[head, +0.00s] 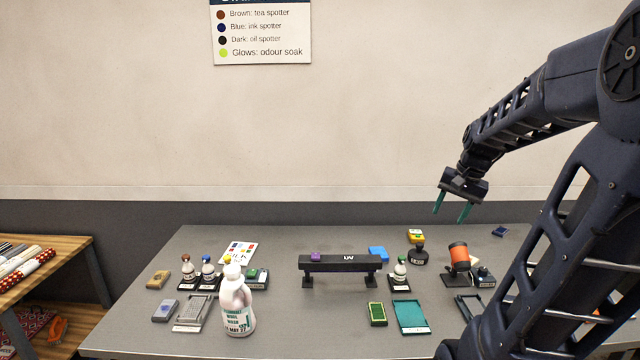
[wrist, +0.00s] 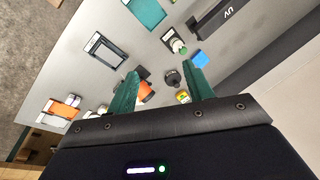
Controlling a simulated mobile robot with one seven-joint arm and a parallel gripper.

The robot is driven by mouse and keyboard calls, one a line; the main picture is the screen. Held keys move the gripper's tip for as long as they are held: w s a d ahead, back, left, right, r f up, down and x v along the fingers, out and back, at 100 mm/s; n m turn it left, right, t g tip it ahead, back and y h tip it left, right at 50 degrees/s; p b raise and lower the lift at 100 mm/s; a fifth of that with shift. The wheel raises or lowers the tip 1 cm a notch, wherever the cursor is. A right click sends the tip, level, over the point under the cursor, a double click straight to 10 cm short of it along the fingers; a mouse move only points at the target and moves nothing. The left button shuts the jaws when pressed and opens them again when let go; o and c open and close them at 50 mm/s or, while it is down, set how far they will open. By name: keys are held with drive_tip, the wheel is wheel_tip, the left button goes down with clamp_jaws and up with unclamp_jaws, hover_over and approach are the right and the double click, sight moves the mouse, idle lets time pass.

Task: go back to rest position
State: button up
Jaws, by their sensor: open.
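My gripper (head: 452,208) has two green fingers and is open and empty. In the head view it hangs above the back right part of the grey table (head: 280,335), well clear of the things on it. In the wrist view the gripper (wrist: 160,88) points down at the table, with its fingers spread apart. An orange-and-black item (wrist: 147,91) and a dark round item (wrist: 172,78) show between and beyond the fingers, lower down on the table.
A black UV bar (head: 340,263) stands mid-table. A white bottle (head: 235,305) stands at the front left. A spotter bottle (head: 399,273), a teal tray (head: 411,317) and an orange-topped item (head: 459,256) stand right of the bar. A wooden shelf (head: 60,250) is at the left.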

drive_tip(key=s+a+n+t+h, duration=0.2)
drive_tip(key=s+a+n, duration=0.3)
drive_tip(key=s, duration=0.6)
drive_tip(key=shift+s+a+r+n, duration=0.25)
drive_tip(key=shift+a+r+n, duration=0.05)
drive_tip(key=shift+a, duration=0.55)
idle(0.9)
